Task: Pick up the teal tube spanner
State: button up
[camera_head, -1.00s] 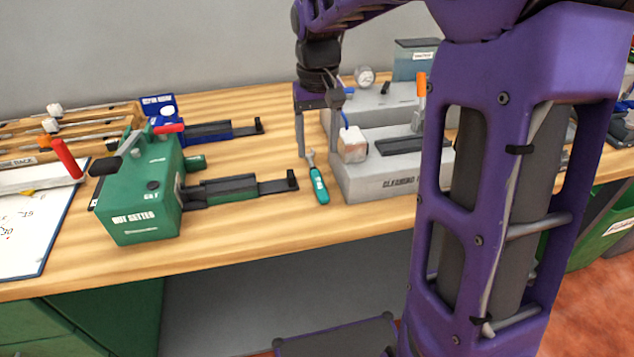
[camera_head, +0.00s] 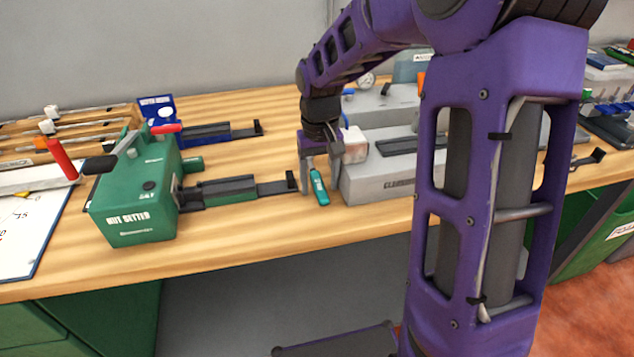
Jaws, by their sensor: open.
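The teal tube spanner (camera_head: 319,188) lies on the wooden bench between the green nut setter and the grey cleaning block. Its teal handle shows, and its metal head is hidden behind my gripper. My gripper (camera_head: 320,186) points down over the spanner and is open. One finger is to the left of the handle and the other to the right. I cannot tell whether either finger touches it.
The green nut setter (camera_head: 135,205) stands to the left, with its dark rail (camera_head: 235,188) ending close to my gripper. The grey cleaning block (camera_head: 385,182) is close on the right. Bare bench top (camera_head: 255,225) lies in front.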

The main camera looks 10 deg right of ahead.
grip_shut()
dwell(1.3)
